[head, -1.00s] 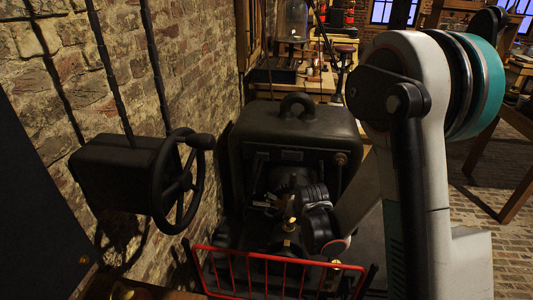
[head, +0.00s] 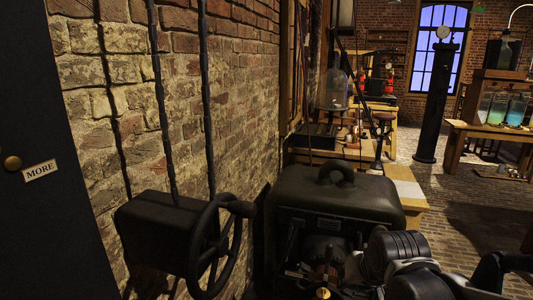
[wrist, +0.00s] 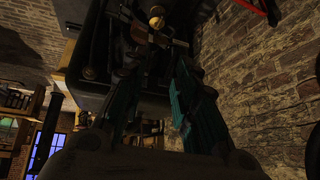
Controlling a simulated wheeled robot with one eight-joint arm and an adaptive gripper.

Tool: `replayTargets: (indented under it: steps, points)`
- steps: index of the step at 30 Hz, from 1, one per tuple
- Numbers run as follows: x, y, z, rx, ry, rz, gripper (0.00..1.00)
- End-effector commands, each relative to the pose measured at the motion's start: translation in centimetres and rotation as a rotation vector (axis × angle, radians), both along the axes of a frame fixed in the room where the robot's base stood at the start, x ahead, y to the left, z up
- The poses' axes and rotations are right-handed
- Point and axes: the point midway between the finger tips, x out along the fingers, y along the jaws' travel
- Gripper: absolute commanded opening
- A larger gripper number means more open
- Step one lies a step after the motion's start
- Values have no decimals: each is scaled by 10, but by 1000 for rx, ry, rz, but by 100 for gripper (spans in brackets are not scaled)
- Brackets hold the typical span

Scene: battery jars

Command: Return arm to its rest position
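My arm (head: 405,260) reaches in low from the right in the head view, in front of a dark rounded machine (head: 335,205). My gripper (wrist: 152,65) shows in the wrist view as two dark fingers with teal inner sides, spread apart with no object seen between them. Beyond the fingers are dark machine parts and a round brass knob (wrist: 155,20). In the head view the gripper's fingers cannot be clearly made out against the dark machine front, so any contact there is unclear.
A black handwheel (head: 222,245) on a box stands out from the brick wall at left. A dark door (head: 45,200) with a "MORE" label is at far left. Glass jars with coloured liquid (head: 497,108) stand on a table (head: 470,130) at right. Brick floor lies open between.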

Motion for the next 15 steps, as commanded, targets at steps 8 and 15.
replayTargets:
  steps: [8, 15]
  points:
    - [-63, -1, 29, -39, -9, 60, 27]
    - [-110, -1, 39, -71, -16, 109, 27]
